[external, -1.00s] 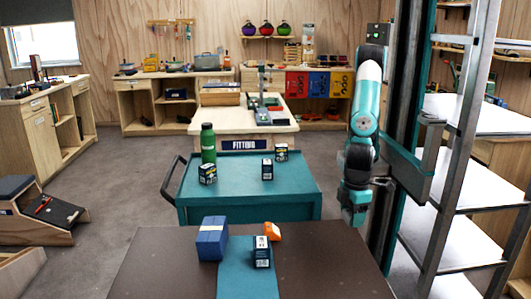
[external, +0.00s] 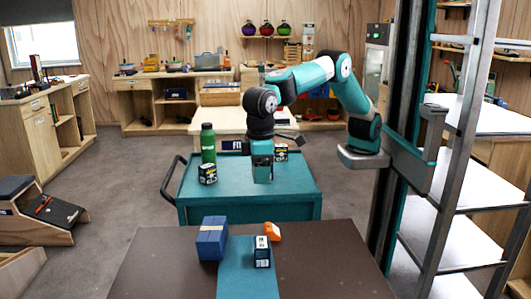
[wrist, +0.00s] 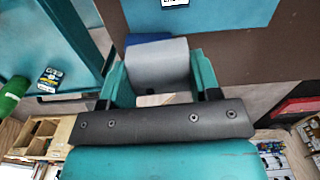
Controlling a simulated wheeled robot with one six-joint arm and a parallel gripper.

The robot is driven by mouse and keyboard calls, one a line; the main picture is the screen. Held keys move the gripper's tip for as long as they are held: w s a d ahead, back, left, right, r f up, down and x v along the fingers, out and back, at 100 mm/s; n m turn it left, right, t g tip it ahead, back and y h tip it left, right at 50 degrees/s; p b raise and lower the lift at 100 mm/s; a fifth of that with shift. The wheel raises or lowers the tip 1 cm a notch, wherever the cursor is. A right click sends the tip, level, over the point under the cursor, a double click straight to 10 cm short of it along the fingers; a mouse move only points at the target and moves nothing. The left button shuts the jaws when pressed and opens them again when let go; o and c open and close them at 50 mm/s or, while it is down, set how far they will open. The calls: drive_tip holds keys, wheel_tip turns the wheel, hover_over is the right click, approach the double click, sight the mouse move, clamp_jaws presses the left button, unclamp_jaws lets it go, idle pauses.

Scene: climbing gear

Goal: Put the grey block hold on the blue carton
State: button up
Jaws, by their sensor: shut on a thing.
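My gripper (wrist: 153,82) is shut on the grey block hold (wrist: 160,62), which sits between the teal fingers in the wrist view. In the external view my gripper (external: 262,175) hangs in the air, pointing down, in front of the teal cart; the hold cannot be made out clearly there. The blue carton (external: 212,240) stands on the brown table, lower and to the left of my gripper in the external view. In the wrist view a strip of blue, likely the carton (wrist: 135,39), shows past the hold, which covers the rest.
On the brown table (external: 165,265) a teal mat (external: 247,285) bears a dark labelled box (external: 262,252), with an orange thing (external: 272,231) beside it. The teal cart (external: 240,205) carries a green bottle (external: 208,143) and small boxes. A metal rack (external: 470,150) stands right.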

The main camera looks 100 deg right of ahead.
drive_tip(key=w+d+r+p, duration=0.1)
drive_tip(key=w+d+r, duration=0.1)
drive_tip(key=w+d, duration=0.75)
drive_tip(key=p, duration=0.1)
hover_over(222, 221)
drive_tip(key=shift+m, duration=0.3)
wheel_tip(222, 221, down, 15)
drive_tip(key=shift+f+p, duration=0.35)
drive_tip(key=shift+f, duration=2.15)
drive_tip(key=shift+f, duration=0.1)
drive_tip(key=o, duration=0.9)
wheel_tip(222, 221, up, 12)
drive_tip(key=shift+r+b, duration=0.2)
drive_tip(key=shift+b, duration=0.85)
